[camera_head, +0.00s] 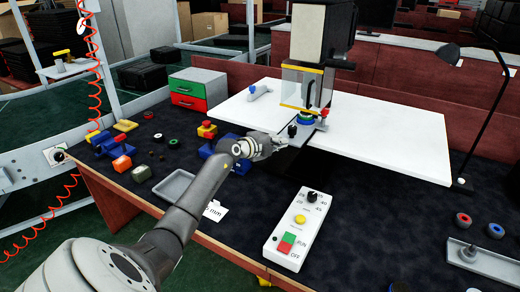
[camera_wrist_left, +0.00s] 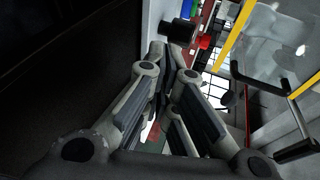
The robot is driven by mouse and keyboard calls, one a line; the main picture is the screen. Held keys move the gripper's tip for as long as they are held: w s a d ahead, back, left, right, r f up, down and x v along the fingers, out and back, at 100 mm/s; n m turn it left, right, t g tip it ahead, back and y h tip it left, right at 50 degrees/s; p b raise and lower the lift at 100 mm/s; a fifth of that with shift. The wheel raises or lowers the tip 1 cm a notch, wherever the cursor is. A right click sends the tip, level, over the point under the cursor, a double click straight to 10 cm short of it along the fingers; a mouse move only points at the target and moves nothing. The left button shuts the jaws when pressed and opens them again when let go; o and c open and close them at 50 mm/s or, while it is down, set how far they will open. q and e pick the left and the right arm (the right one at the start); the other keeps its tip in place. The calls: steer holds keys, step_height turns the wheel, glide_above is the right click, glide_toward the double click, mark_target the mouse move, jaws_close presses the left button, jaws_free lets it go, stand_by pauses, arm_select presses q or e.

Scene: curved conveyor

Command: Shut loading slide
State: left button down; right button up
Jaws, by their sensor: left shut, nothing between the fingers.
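The loading slide (camera_head: 303,136) is a grey plate that sticks out at the front foot of the machine (camera_head: 318,40), with a black knob (camera_head: 292,130) at its outer end. A round blue and green part (camera_head: 306,117) shows behind the knob, under the yellow-edged guard. My left gripper (camera_head: 284,146) is beside the outer end of the slide, just left of and below the knob. Its fingers (camera_wrist_left: 170,62) are together and hold nothing. In the left wrist view a dark knob-like shape (camera_wrist_left: 181,31) is just beyond the fingertips; contact cannot be told. My right gripper is out of view.
A white control box (camera_head: 299,228) stands in front of the machine. White boards (camera_head: 400,128) flank the machine. A grey tray (camera_head: 176,187), blue parts and a drawer box (camera_head: 197,90) are at left. A lamp (camera_head: 460,125) stands at right.

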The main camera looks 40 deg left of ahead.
arm_select(q)
steer(key=shift+s+r, duration=0.3)
steer(key=shift+s, duration=0.25)
steer(key=shift+s+a+f, duration=0.15)
steer(key=shift+f, duration=0.1)
steer(key=shift+s+a+f, duration=0.1)
steer(key=shift+s+a, duration=0.3)
steer(key=shift+s, duration=0.35)
steer(key=v, duration=0.4)
steer(key=shift+s+d+r, duration=0.1)
steer(key=shift+d+r, duration=0.2)
steer(key=shift+s+b, duration=0.25)
steer(key=shift+b, duration=0.05)
steer(key=shift+s+a, duration=0.15)
steer(key=shift+s, duration=0.05)
steer(key=shift+r, duration=0.15)
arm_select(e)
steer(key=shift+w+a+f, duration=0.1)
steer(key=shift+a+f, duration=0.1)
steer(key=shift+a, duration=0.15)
